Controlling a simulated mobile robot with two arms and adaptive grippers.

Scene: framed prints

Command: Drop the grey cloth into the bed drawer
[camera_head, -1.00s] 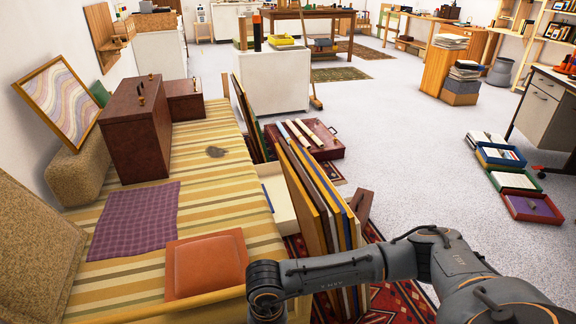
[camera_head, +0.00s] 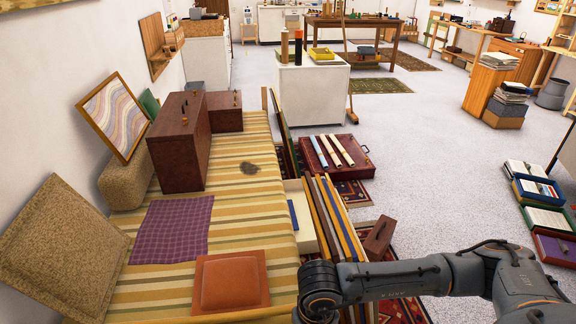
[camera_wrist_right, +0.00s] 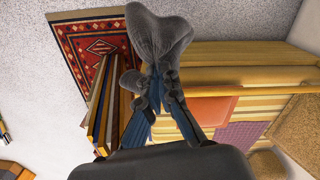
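The grey cloth (camera_wrist_right: 160,32) shows as a dark, crumpled piece at the top of the right wrist view. My right gripper (camera_wrist_right: 152,82) appears shut on it, and the cloth spreads out beyond the fingertips. In the head view my right arm reaches in from the right to the bed's near right corner; its fingers are out of that picture. The bed drawer (camera_head: 309,239) is a pale open box pulled out from the bed's right side, with a blue item (camera_head: 293,214) inside. Boards partly hide it. My left gripper is not in view.
Framed boards (camera_head: 336,220) lean upright close beside the drawer. A red case (camera_head: 336,153) lies beyond on the floor.

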